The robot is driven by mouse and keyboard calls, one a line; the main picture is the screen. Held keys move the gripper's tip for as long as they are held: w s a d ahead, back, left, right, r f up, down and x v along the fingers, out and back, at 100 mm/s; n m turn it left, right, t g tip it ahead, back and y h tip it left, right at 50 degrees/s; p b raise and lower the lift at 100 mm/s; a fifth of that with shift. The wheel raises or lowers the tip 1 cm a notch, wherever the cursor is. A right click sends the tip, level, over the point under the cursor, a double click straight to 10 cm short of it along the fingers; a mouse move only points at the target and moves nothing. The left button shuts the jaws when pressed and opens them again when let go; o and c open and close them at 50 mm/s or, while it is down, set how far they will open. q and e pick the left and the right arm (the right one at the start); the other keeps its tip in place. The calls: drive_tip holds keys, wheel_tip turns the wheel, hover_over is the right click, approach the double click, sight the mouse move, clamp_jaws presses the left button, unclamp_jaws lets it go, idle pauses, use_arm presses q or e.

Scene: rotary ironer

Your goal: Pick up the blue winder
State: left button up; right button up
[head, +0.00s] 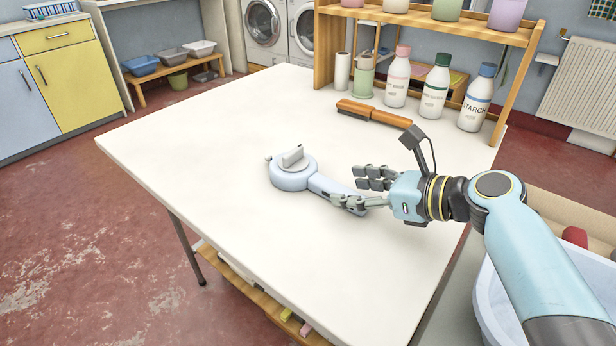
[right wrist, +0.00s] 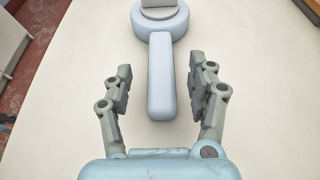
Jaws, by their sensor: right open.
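The blue winder (head: 292,176) lies flat on the white table (head: 220,215), a pale blue round head with a grey block on top and a straight handle. Its handle points toward my right gripper (head: 362,190). In the right wrist view the handle of the winder (right wrist: 161,75) lies between the two open fingers of my right gripper (right wrist: 160,90), with a gap on both sides. The far part of the round head is cut off by the top edge there. My left gripper is not in view.
A wooden-backed brush (head: 373,113) lies behind the winder. Several bottles, such as the starch bottle (head: 475,98), stand at the back under a wooden shelf (head: 430,28). A pale tub (head: 487,290) is below the table's right side. The table's left and front are clear.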

sight(336, 186)
drive_tip(key=x, duration=0.3)
drive_tip(key=shift+w+a+f, duration=0.15)
drive_tip(key=shift+w+a, duration=0.15)
drive_tip(key=shift+c, duration=0.2)
clamp_jaws()
wheel_tip(336, 186, up, 10)
idle(0.3)
wheel_tip(336, 186, down, 7)
idle(0.5)
